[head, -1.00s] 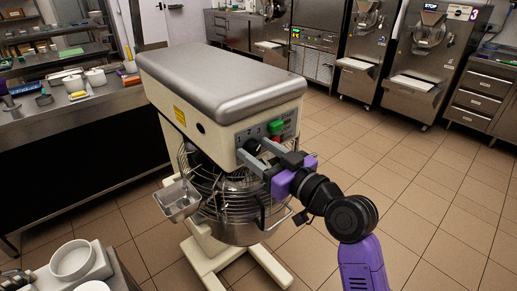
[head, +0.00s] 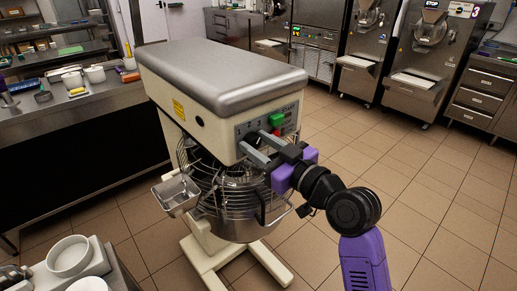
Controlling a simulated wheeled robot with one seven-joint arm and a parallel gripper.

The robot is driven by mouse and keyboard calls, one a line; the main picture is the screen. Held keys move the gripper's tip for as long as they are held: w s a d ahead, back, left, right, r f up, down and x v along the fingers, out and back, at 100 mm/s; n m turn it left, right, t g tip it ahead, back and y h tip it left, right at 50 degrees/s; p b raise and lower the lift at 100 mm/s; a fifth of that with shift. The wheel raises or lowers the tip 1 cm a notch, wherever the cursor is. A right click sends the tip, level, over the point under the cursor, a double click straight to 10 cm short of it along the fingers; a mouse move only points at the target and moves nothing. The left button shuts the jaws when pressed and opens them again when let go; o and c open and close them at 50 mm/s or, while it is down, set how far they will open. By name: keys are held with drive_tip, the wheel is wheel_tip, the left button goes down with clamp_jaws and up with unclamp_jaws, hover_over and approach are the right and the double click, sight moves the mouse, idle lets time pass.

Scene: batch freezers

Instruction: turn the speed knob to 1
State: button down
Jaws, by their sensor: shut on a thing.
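The mixer (head: 220,72) is a large cream machine with a grey metal top. Its front control panel (head: 285,112) faces right, with small digits, a green button (head: 277,121) and a red one below it. The dark speed knob (head: 252,138) sits on the lower left of the panel and is mostly hidden by my fingers. My gripper (head: 255,146) reaches in from the right, with its two grey fingers shut on the knob from either side. The digits 2 and 3 show above the knob. The knob's pointer cannot be made out.
A wire guard and bowl (head: 235,200) hang under the mixer head, close below my gripper. A metal chute (head: 175,193) juts out at left. White bowls (head: 70,256) stand at bottom left. Tiled floor (head: 430,220) at right is clear.

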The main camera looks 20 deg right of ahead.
drive_tip(key=n+b, duration=0.1)
drive_tip(key=b, duration=0.1)
drive_tip(key=n+b, duration=0.2)
drive_tip(key=shift+f, duration=0.3)
drive_tip(key=n+b, duration=1)
drive_tip(key=shift+s+a, duration=0.1)
drive_tip(key=shift+a, duration=0.05)
drive_tip(key=shift+n+b, duration=1.3)
drive_tip(key=shift+n, duration=0.4)
drive_tip(key=c, duration=1)
unclamp_jaws()
drive_tip(key=shift+r, duration=0.1)
drive_tip(key=shift+c, duration=0.2)
